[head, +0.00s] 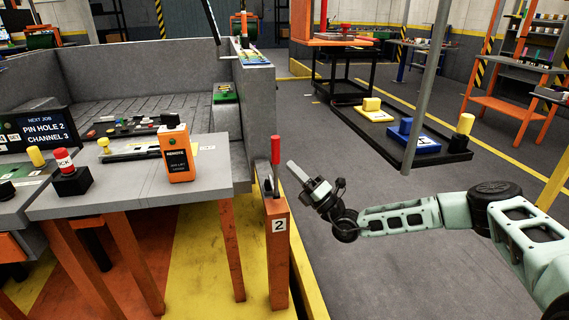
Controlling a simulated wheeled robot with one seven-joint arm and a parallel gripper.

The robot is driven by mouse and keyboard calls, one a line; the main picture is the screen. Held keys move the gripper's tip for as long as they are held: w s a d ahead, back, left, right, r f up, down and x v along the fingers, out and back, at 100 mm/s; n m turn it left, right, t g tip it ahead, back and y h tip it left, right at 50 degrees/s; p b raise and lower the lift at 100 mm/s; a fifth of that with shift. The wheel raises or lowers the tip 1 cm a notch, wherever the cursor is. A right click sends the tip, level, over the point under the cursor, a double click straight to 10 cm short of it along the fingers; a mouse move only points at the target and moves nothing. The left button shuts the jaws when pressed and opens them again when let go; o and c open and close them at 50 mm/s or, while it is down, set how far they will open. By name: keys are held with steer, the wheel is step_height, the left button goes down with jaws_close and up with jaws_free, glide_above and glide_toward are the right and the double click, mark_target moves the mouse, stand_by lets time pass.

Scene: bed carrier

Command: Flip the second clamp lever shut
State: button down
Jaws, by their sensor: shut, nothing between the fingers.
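The second clamp lever (275,158) has a red handle and stands roughly upright on top of the orange post (279,262) marked with a white "2" plate. The post stands at the right corner of the grey bed. My gripper (292,165) is just to the right of the lever, pointing up and left, with its pale fingers together and nothing held. A small gap seems to show between the fingertips and the lever; contact cannot be told for sure. The lever's base is partly dark and hard to make out.
A grey table (130,185) left of the post carries an orange remote (176,152) and a yellow knob (104,145). The grey bed wall (256,115) rises behind the lever. Open floor (335,215) lies to the right. A low black rack (400,145) stands farther back.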

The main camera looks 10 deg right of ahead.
steer(key=s+d, duration=0.1)
steer(key=s, duration=0.1)
steer(key=s+d, duration=0.1)
steer(key=s, duration=0.1)
steer(key=shift+s+d+f, duration=0.1)
steer(key=shift+d, duration=0.25)
